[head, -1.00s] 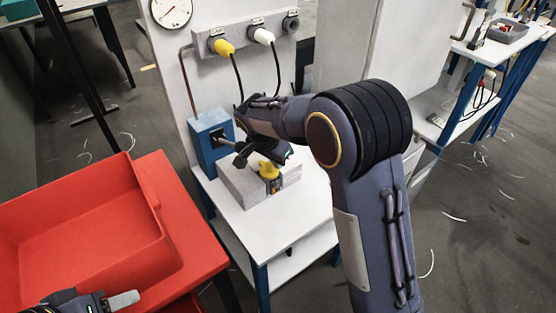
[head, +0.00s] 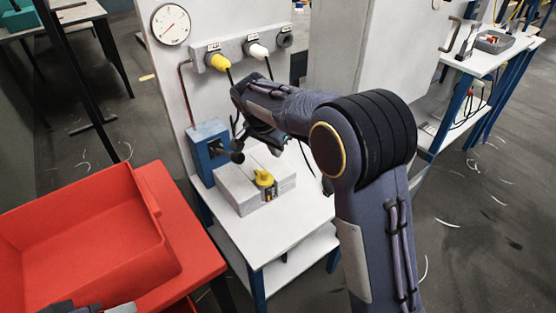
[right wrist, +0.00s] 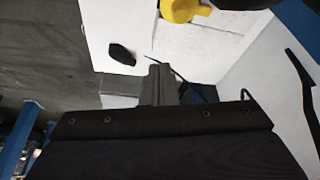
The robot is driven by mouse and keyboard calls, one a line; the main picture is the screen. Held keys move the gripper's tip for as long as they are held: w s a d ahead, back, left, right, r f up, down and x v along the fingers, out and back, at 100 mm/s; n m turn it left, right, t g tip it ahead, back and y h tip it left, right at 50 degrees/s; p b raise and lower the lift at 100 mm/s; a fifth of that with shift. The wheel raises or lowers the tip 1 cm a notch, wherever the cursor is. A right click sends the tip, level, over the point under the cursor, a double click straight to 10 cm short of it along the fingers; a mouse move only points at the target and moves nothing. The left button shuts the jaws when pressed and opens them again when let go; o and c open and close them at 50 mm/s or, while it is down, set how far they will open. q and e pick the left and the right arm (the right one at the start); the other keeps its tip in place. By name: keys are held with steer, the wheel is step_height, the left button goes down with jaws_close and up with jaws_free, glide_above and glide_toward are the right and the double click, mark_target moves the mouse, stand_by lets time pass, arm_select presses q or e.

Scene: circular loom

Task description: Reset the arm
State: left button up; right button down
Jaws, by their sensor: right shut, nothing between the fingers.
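My right gripper (head: 268,140) hangs above the small white table (head: 300,215), shut and empty. It is apart from the yellow knob (head: 264,178) on the grey block (head: 235,187), up and a little behind it in the head view. In the right wrist view its closed fingers (right wrist: 160,84) show at the centre, and the yellow knob (right wrist: 182,10) shows at the top edge. Only a little of my left gripper (head: 100,307) shows at the bottom left of the head view, by the red table; its fingers are mostly cut off.
A blue box (head: 208,148) with a black-ended lever stands beside the block. Yellow (head: 219,62) and white (head: 257,50) plugs sit in the panel, below and right of a dial gauge (head: 171,24). A red tray (head: 85,235) lies at left. A bench (head: 500,60) stands far right.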

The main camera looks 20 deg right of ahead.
steer(key=s+d+r+n+y, duration=0.2)
steer(key=s+d+y, duration=0.1)
steer(key=s, duration=0.4)
steer(key=s+d+r+n+y, duration=0.1)
steer(key=s+d+r+y, duration=0.2)
steer(key=s, duration=0.5)
steer(key=s+a+f+n+t+y, duration=0.1)
steer(key=s+n+t, duration=0.15)
steer(key=s, duration=0.65)
steer(key=s+a+f+n+t, duration=0.1)
steer(key=s+f+n, duration=0.15)
steer(key=s, duration=0.75)
step_height(320, 180, up, 14)
steer(key=n+p, duration=0.1)
steer(key=p, duration=1.3)
steer(key=shift+w+a+r, duration=0.2)
steer(key=shift+r, duration=0.05)
